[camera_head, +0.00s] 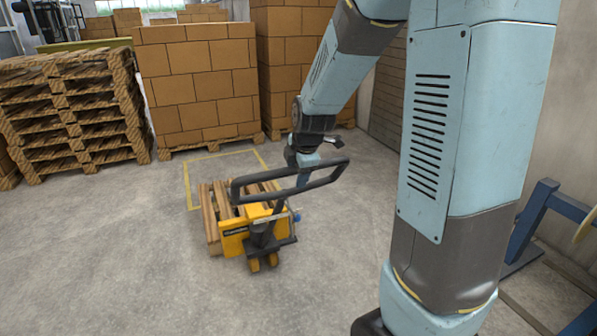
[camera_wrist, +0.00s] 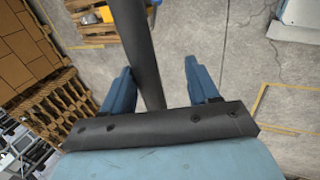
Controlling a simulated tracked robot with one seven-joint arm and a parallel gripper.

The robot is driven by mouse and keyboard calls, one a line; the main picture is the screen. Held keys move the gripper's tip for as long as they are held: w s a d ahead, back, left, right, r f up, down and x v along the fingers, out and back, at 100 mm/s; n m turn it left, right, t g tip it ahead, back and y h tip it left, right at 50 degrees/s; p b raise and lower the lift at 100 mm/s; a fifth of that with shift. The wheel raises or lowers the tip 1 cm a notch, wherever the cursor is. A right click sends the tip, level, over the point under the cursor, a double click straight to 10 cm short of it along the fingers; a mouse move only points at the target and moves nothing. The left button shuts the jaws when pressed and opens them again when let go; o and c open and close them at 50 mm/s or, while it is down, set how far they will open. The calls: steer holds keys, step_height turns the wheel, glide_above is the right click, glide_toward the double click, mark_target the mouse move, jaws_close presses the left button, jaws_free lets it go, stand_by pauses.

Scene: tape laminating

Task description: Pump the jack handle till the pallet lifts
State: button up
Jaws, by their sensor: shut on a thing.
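The yellow pallet jack (camera_head: 236,243) stands on the concrete floor in the head view, its forks under a low wooden pallet (camera_head: 210,217). Its dark looped handle (camera_head: 258,176) rises toward my arm, tilted. My gripper (camera_head: 304,163) is at the loop's far bar. In the wrist view the handle bar (camera_wrist: 134,40) runs between the two blue fingers of my gripper (camera_wrist: 160,68), nearer the left finger. The gripper is shut on this bar. Part of the jack (camera_wrist: 104,13) shows at the top of the wrist view. Whether the pallet is off the floor is hard to tell.
A yellow floor outline (camera_head: 187,183) lies behind the pallet. Stacked empty pallets (camera_head: 75,118) and box loads (camera_head: 200,85) stand behind. A blue metal frame (camera_head: 530,228) stands at the right by the wall. The floor left of the jack is clear.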

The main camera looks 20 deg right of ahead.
steer(key=v, duration=1.3)
steer(key=shift+r, duration=0.3)
steer(key=shift+s, duration=0.1)
